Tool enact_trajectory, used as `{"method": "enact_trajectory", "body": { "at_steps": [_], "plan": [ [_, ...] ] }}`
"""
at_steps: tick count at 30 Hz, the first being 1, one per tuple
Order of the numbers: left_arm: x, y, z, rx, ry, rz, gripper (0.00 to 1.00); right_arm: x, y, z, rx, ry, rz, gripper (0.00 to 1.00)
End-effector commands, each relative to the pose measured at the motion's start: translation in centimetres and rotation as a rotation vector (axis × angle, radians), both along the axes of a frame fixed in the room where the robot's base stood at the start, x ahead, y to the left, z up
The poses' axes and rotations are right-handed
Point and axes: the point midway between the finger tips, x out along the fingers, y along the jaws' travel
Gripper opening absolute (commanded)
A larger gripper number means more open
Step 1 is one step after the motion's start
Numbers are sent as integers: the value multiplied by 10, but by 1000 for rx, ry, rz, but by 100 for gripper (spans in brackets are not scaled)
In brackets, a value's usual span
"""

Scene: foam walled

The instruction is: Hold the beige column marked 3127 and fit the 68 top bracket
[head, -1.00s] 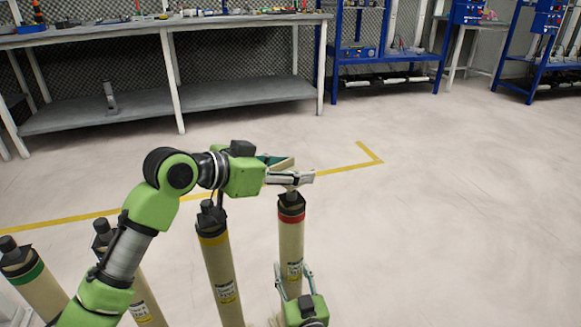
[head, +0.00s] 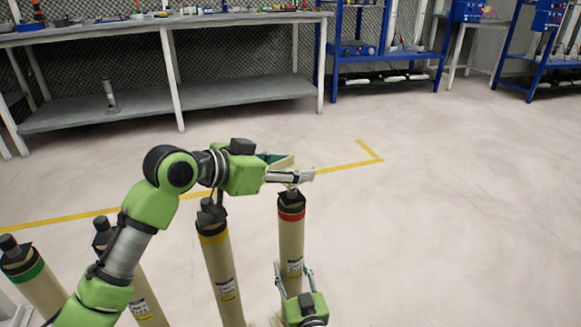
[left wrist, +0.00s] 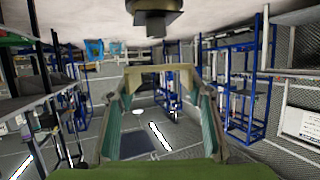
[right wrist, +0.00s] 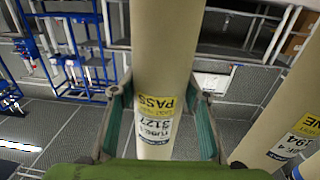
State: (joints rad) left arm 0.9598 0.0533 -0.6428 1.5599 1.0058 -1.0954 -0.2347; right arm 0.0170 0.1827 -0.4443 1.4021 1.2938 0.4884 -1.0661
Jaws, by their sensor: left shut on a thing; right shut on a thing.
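The beige column marked 3127 (head: 290,238) stands upright in the head view, with a red band and dark collar near its top. Its 3127 and PASS labels show in the right wrist view (right wrist: 157,65). My right gripper (head: 294,272) is shut around its lower part, one finger on each side. My left gripper (head: 292,172) is at the column's top, shut on a beige piece (head: 284,163), which I take to be the top bracket. That piece spans the fingertips in the left wrist view (left wrist: 160,70). No 68 is readable, and I cannot tell whether it is seated.
A yellow-banded column (head: 220,265) stands just left, close to my left arm. A green-banded column (head: 35,280) and another column (head: 148,300) stand farther left. A long workbench (head: 165,108) and blue racks (head: 385,58) are behind. Floor to the right is clear.

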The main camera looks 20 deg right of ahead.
Motion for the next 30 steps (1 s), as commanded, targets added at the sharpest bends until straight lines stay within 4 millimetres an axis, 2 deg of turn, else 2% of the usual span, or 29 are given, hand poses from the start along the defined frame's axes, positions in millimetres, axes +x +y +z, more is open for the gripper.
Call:
{"method": "enact_trajectory", "body": {
  "at_steps": [11, 30],
  "plan": [
    [0, 0, 0, -2, -1, 0, 22, 0, 0, 0, 0, 0, -1, 0],
    [0, 0, -16, -1, 0, 0, 22, 0, 0, 0, 0, 0, -1, 0]
  ]
}}
